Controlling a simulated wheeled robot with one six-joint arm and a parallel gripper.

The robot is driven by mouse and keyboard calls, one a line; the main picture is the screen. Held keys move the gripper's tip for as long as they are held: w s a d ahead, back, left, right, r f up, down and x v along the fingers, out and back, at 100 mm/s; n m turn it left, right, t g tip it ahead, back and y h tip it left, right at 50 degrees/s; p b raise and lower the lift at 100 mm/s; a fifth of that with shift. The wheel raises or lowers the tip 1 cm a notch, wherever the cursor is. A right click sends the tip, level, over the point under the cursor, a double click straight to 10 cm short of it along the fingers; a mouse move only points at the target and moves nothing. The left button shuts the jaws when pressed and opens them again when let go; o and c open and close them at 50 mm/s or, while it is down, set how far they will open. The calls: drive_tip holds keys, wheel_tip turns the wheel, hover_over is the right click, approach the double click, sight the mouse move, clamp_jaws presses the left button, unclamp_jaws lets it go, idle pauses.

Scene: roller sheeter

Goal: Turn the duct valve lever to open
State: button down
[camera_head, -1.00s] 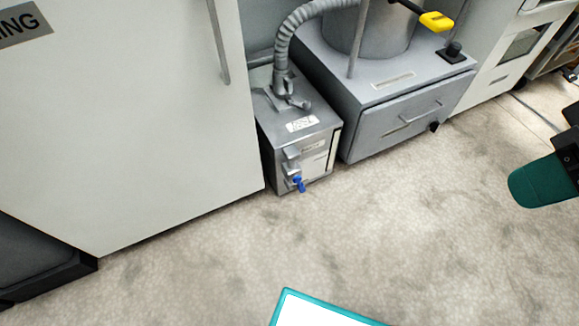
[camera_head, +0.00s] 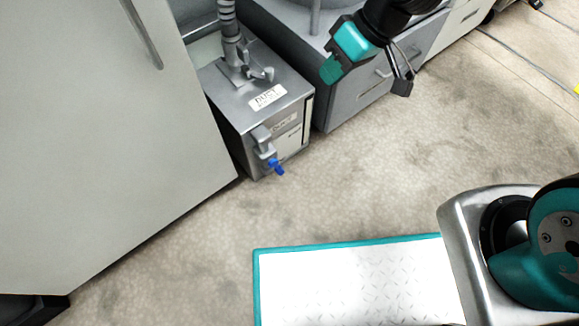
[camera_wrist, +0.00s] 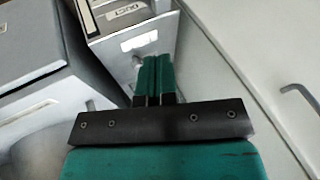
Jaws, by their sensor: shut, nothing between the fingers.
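A grey metal box (camera_head: 243,105) with a label reading DUCT (camera_head: 268,97) stands on the floor. On its top, at the foot of the hose, is a grey lever-like fitting (camera_head: 262,74). A small blue handle (camera_head: 276,166) sticks out from a grey fitting low on its front. I cannot tell for certain which is the duct valve lever. My gripper (camera_head: 331,71) is in the air right of the box, apart from it in the head view.
A corrugated hose (camera_head: 228,20) rises from the box. A large white cabinet (camera_head: 90,120) stands close on its left, and a grey drawer unit (camera_head: 355,104) on its right. Floor (camera_head: 340,190) in front is clear. My base plate is at the bottom.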

sight(277, 168)
wheel_tip(277, 168, down, 27)
drive_tip(key=w+b, duration=0.2)
drive_tip(key=b, duration=0.2)
drive_tip(key=s+a+r+b+x, duration=0.1)
drive_tip(key=b+x, duration=0.7)
drive_tip(key=x, duration=0.3)
drive_tip(key=shift+s+a+t+y+b, duration=0.3)
drive_tip(key=shift+a+t, duration=0.1)
drive_tip(key=shift+a, duration=0.1)
drive_tip(key=shift+f, duration=0.1)
